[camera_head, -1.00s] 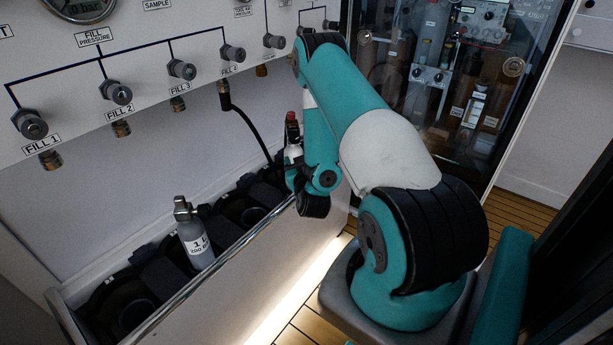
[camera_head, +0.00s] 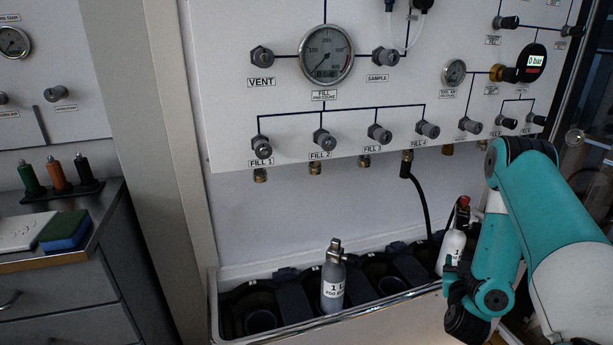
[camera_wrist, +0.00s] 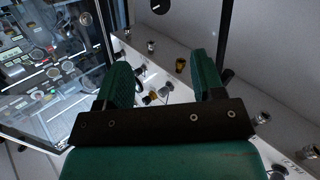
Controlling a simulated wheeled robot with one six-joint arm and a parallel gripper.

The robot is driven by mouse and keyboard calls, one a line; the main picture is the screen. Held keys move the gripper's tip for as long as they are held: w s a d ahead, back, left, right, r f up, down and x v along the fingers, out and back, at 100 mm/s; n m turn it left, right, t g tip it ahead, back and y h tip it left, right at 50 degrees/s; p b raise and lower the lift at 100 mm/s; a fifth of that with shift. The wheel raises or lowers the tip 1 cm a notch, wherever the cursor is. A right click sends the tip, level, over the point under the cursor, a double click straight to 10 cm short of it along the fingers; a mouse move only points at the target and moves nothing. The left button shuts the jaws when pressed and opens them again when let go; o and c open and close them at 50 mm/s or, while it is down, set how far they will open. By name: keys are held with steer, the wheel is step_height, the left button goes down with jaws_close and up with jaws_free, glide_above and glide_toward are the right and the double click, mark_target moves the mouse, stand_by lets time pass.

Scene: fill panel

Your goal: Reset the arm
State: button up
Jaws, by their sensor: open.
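My gripper (camera_wrist: 163,80) shows in the wrist view with its two teal fingers spread apart and nothing between them. Beyond the fingers are the panel's underside fittings and a glass door. In the head view my teal and white arm is folded at the right, in front of the panel. The gripper's fingers cannot be made out there.
The fill panel (camera_head: 230,95) carries gauges and knobs, with a black hose (camera_head: 426,207) hanging below FILL 4. A glass door (camera_wrist: 45,70) stands left in the wrist view.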

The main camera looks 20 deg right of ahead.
steer(key=w+a+r+n+y+p, duration=0.2)
steer(key=w+a+r+y, duration=0.35)
steer(key=a, duration=0.25)
steer(key=w+a+r+n+y+p, duration=0.1)
steer(key=w+a+r+n+y, duration=0.1)
steer(key=w+a+r+y, duration=0.45)
steer(key=s+a+r+n+g+y+p, duration=0.25)
steer(key=a+r, duration=0.45)
steer(key=a, duration=0.4)
steer(key=s+a+r+n+g+y+p, duration=0.1)
steer(key=s+a+r+n+g+y, duration=0.3)
steer(key=s+a+r, duration=0.6)
steer(key=s+a+r+n+g+h+p, duration=0.1)
steer(key=s+a+r+g, duration=0.1)
steer(key=s, duration=0.6)
steer(key=s+a+r+n+g+h+p, duration=0.1)
steer(key=s+g, duration=0.3)
steer(key=s, duration=0.5)
steer(key=shift+s+a+r, duration=0.2)
steer(key=shift+a+r, duration=0.3)
steer(key=shift+r, duration=0.1)
